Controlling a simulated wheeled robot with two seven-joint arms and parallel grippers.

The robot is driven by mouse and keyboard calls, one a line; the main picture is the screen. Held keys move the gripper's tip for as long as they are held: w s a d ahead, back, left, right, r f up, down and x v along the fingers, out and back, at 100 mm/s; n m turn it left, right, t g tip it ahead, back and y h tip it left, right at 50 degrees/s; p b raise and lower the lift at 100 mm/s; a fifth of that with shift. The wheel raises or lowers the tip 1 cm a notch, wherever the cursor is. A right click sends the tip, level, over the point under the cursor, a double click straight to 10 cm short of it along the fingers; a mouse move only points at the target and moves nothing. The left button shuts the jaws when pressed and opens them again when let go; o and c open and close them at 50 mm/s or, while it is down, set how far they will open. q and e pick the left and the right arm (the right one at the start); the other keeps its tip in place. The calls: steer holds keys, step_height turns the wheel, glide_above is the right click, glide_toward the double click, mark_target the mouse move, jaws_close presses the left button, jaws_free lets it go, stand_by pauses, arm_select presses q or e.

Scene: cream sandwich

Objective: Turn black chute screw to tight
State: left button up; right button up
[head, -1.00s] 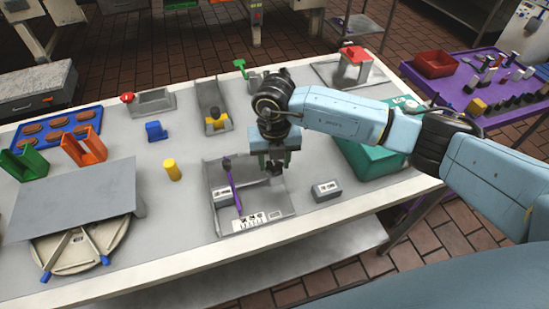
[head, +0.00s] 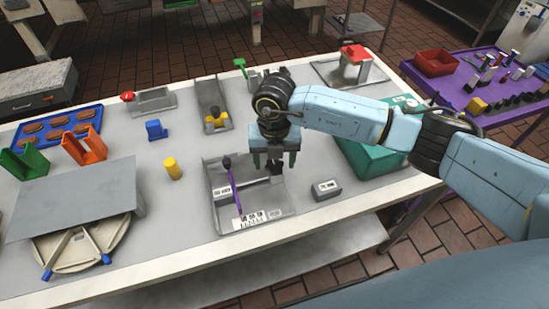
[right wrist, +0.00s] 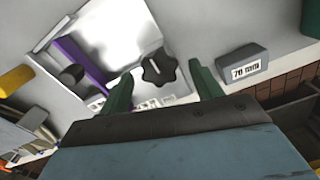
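The black chute screw (head: 274,168) is a dark lobed knob on the grey chute tray (head: 282,205) at the front middle of the table. In the right wrist view the screw (right wrist: 158,68) shows a pale line on its top. My right gripper (head: 275,158) is over it, pointing down. In the right wrist view its two green fingers (right wrist: 162,85) are spread on either side of the screw with gaps, not gripping it. The head view partly hides the screw behind the gripper. My left gripper is not in view.
A purple bar (head: 233,186) with a black knob (head: 227,162) stands in the tray's left part. A grey block marked 70 mm (head: 326,190) lies right of the tray. A green box (head: 365,158) is behind it. A yellow cylinder (head: 172,168) stands to the left.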

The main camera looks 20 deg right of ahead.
mark_target(274, 165)
step_height(274, 165, up, 13)
steer(key=shift+r, duration=0.2)
stand_by(0.5)
steer(key=shift+a, duration=0.1)
